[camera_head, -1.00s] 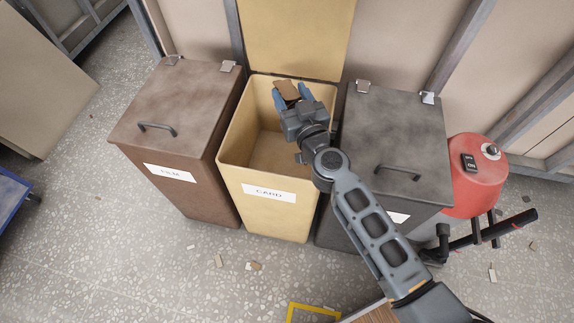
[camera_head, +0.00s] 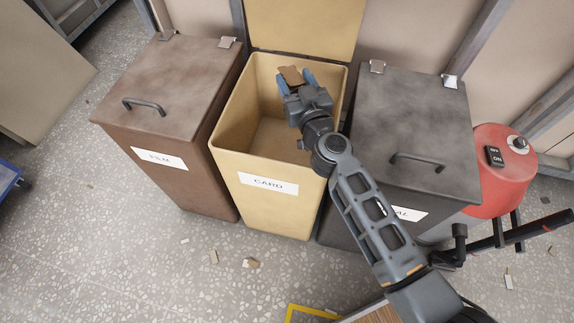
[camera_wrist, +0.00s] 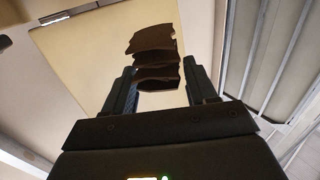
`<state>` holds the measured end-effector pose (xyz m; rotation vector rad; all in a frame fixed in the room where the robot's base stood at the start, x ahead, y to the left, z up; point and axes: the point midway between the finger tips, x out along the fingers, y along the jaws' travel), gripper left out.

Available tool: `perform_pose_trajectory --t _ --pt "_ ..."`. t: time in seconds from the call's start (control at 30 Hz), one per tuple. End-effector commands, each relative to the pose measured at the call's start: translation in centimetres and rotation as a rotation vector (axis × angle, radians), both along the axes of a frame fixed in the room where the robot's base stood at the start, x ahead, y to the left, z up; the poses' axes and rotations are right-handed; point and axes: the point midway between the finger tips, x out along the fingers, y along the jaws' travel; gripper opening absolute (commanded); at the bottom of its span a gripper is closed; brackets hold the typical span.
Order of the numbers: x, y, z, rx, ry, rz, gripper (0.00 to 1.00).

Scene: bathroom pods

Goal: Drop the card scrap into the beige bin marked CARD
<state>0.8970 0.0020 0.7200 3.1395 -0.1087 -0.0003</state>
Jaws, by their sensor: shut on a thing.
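The beige bin (camera_head: 228,155) marked CARD stands in the middle with its lid (camera_head: 300,25) raised against the wall behind. My gripper (camera_head: 295,78) is over the back part of the bin's opening, fingers pointing away to the back. It is shut on the brown card scrap (camera_head: 291,74), which sticks up between the blue-grey fingers. In the wrist view the scrap (camera_wrist: 155,55) looks crumpled or layered, held between both fingers, with the pale lid behind it. The head view does not show exactly how high the scrap is over the rim.
A brown bin (camera_head: 165,75) marked FILM stands left, lid closed. A dark grey bin (camera_head: 415,120), label partly hidden by my arm, stands right, lid closed. A red vacuum-like machine (camera_head: 500,180) is farther right. Small scraps (camera_head: 251,263) lie on the speckled floor.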

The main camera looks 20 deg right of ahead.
Motion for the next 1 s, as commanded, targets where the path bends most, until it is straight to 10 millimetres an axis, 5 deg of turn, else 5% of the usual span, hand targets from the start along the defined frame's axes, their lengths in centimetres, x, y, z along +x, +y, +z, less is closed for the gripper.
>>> perform_pose_trajectory --t 0.3,0.33,0.63,1.0 --pt "0.0 0.01 -0.1 0.0 0.0 0.0 0.27" --pt "0.0 0.01 -0.1 0.0 0.0 0.0 0.59" --pt "-0.01 0.01 -0.11 0.0 0.0 0.0 0.86" --pt "0.0 0.0 0.63 0.0 0.0 0.0 0.86"
